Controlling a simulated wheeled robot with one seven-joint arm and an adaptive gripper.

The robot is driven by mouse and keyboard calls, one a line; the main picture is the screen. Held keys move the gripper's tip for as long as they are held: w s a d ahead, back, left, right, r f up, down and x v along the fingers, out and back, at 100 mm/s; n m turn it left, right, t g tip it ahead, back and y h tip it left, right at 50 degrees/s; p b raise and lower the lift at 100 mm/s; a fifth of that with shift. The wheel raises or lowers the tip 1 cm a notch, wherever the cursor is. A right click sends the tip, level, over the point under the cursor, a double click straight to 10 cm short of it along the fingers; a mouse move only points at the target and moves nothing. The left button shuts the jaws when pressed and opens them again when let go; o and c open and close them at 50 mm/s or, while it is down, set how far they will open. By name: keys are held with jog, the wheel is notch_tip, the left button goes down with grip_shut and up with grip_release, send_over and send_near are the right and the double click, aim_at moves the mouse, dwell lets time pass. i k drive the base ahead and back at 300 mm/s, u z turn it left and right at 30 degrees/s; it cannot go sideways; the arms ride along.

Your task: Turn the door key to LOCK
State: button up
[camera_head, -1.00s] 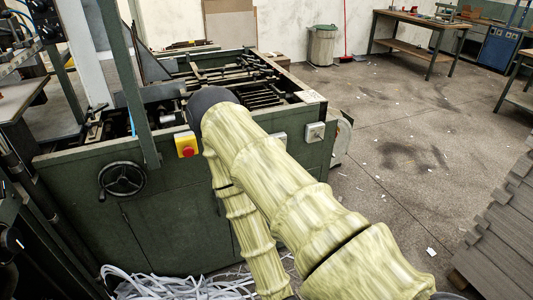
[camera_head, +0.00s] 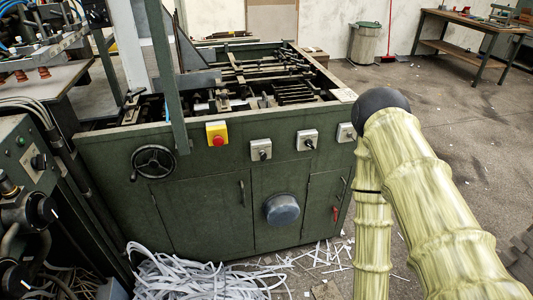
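A small red piece (camera_head: 335,214), perhaps the door key, sits on the right-hand cabinet door (camera_head: 322,200) of the green machine. It is too small to tell which way it is turned, and I can read no LOCK marking. My arm, in a pale yellow sleeve, fills the right of the view, with a dark joint beside the machine's right corner. My gripper is out of view.
The machine front carries a handwheel (camera_head: 153,162), a yellow box with a red button (camera_head: 217,134), grey switch boxes (camera_head: 261,150) and a round blue-grey cover (camera_head: 282,209). Paper strips (camera_head: 200,275) litter the floor in front. A bin (camera_head: 364,43) stands behind.

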aim_at(264, 155)
jog(key=z, duration=0.15)
jog(key=k, duration=0.7)
jog(key=u, duration=1)
jog(key=i, duration=0.5)
